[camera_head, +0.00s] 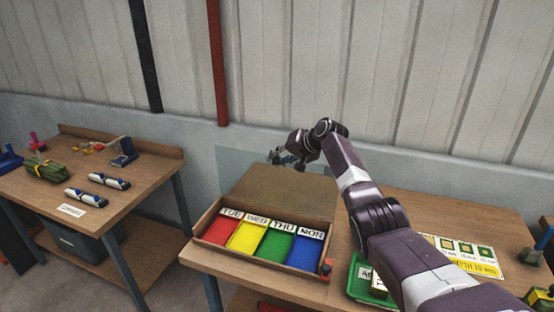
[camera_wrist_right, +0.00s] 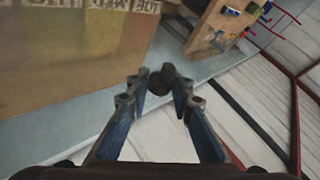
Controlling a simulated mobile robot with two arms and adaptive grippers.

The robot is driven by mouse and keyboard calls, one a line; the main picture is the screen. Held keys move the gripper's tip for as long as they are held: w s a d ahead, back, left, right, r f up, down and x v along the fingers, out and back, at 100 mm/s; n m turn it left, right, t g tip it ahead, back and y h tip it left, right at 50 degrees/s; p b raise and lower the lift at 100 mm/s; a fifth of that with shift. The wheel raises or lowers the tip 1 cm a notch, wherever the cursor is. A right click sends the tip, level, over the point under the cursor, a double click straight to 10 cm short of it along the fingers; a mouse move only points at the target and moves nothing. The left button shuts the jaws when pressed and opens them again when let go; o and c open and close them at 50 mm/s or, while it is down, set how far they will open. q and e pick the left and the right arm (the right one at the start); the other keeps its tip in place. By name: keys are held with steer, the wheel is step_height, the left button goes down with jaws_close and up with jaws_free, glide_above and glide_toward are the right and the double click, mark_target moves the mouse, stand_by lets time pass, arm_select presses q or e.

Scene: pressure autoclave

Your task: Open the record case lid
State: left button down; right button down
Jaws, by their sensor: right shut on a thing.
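The record case (camera_head: 208,238) is a shallow wooden box on the right-hand bench. Its brown lid (camera_head: 280,190) stands raised at the back, so red, yellow, green and blue sections labelled TUE, WED, THU and MON show. My right gripper (camera_head: 281,157) is at the top edge of the raised lid. In the right wrist view, its blue fingers (camera_wrist_right: 160,88) close around a dark round knob (camera_wrist_right: 160,76) beside the lid's brown face (camera_wrist_right: 75,70). Where the knob joins the lid is not clear. My left gripper is not in view.
A green tray (camera_head: 357,283) and a yellow-white chart (camera_head: 470,254) lie right of the case, partly behind my right arm. A small red-and-black piece (camera_head: 325,268) sits at the case's front right corner. Another bench (camera_head: 140,195) stands left, across a gap. The wall is close behind.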

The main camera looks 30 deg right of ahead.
steer(key=shift+w+d, duration=0.1)
steer(key=shift+d, duration=0.15)
steer(key=shift+f, duration=0.1)
steer(key=c, duration=2.1)
jaws_free()
steer(key=o, duration=0.4)
steer(key=shift+w+f, duration=0.1)
steer(key=shift+f, duration=0.1)
steer(key=shift+r, duration=0.15)
steer(key=v, duration=1.2)
